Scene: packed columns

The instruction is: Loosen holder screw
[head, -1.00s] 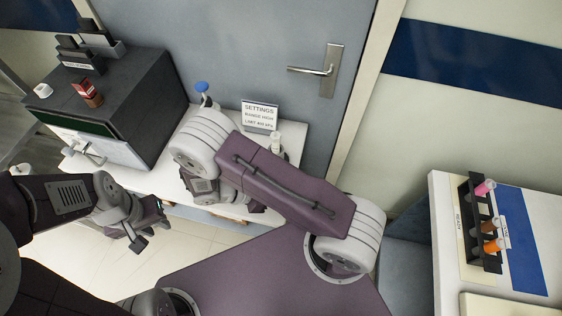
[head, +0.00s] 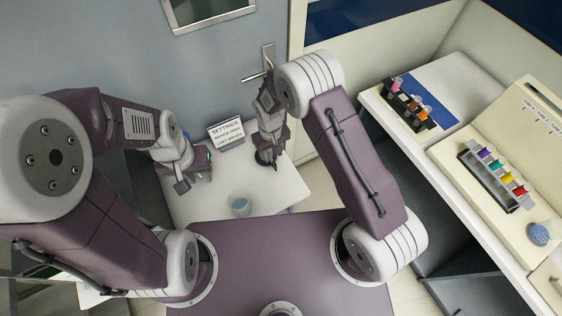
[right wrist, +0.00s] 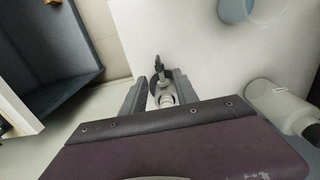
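In the right wrist view a small grey and white fitting with a dark curved part (right wrist: 161,76) shows between the fingers of my right gripper (right wrist: 160,90). I cannot tell whether it is the holder screw. The fingers stand apart with gaps beside the fitting. In the head view my right gripper (head: 268,158) points down over the back right of the white table (head: 285,190), and its fingertips hide what is under them. My left gripper (head: 190,180) is over the table's left part, close to a small teal thing (head: 209,156). Its finger gap is not clear.
A beaker with blue content (head: 240,206) stands near the table's front; a bottle (right wrist: 280,105) shows in the right wrist view. A settings sign (head: 226,133) stands at the back. The right bench holds a dark vial rack (head: 410,106) and a rack with coloured caps (head: 496,176).

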